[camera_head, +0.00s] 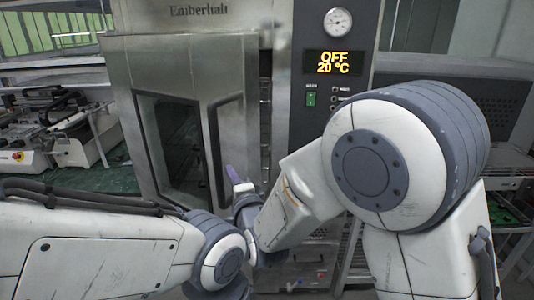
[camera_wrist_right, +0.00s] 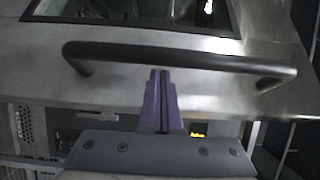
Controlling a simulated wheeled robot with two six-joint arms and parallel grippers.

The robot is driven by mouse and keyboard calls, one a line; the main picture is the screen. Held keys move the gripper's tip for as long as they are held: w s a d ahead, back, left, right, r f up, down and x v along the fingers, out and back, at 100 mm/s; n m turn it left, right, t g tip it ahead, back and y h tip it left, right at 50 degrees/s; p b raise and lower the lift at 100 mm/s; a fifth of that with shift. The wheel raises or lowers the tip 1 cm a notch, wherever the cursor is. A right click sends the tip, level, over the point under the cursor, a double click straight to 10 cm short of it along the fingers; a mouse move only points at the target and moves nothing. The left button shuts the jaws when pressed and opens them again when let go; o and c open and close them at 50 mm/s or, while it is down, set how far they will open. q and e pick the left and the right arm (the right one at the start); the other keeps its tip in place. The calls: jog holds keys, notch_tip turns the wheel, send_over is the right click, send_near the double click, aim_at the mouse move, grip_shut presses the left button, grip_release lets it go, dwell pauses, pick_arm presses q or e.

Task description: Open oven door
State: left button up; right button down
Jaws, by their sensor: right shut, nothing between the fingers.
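The oven door (camera_head: 174,75) is grey metal with a dark window (camera_head: 168,145) and a dark vertical handle (camera_head: 225,150). It looks ajar, angled out from the oven front, with a gap along its right edge. My right gripper (camera_head: 235,175) is shut and empty, its purple fingers beside the handle's lower part. In the right wrist view, the handle (camera_wrist_right: 185,55) crosses above the shut fingertips (camera_wrist_right: 160,72), which lie close to the bar near the door's edge. I cannot tell whether they touch. My left arm comes in from the left; its gripper does not show.
The control panel (camera_head: 322,88) beside the door has a display (camera_head: 333,63) reading OFF, 20 °C, and a round gauge (camera_head: 338,22) above. Bench equipment (camera_head: 55,130) stands at the left. A metal rack (camera_head: 510,165) stands at the right. My two arms are close together low in front.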

jog(key=b+v, duration=0.8)
jog(key=v, duration=0.2)
jog(key=w+d+r+n+y+p, duration=0.2)
jog(key=w+d+r+p, duration=0.25)
jog(key=w, duration=0.45)
jog(key=w+d+f+n+g+y+p, duration=0.1)
jog(key=w+d+f+g+y+p, duration=0.2)
jog(key=d, duration=0.5)
jog(key=w+d+p+x, duration=0.1)
jog(key=x, duration=1)
jog(key=shift+s+a+r+p, duration=0.15)
jog(key=shift+s+a, duration=0.25)
jog(key=shift+s, duration=0.25)
jog(key=shift+s+a+f+p, duration=0.1)
jog(key=shift+s+a+p, duration=0.2)
jog(key=shift+s, duration=0.35)
jog(key=shift+s+a+r+p, duration=0.1)
jog(key=shift+s+a, duration=0.35)
jog(key=shift+s, duration=0.2)
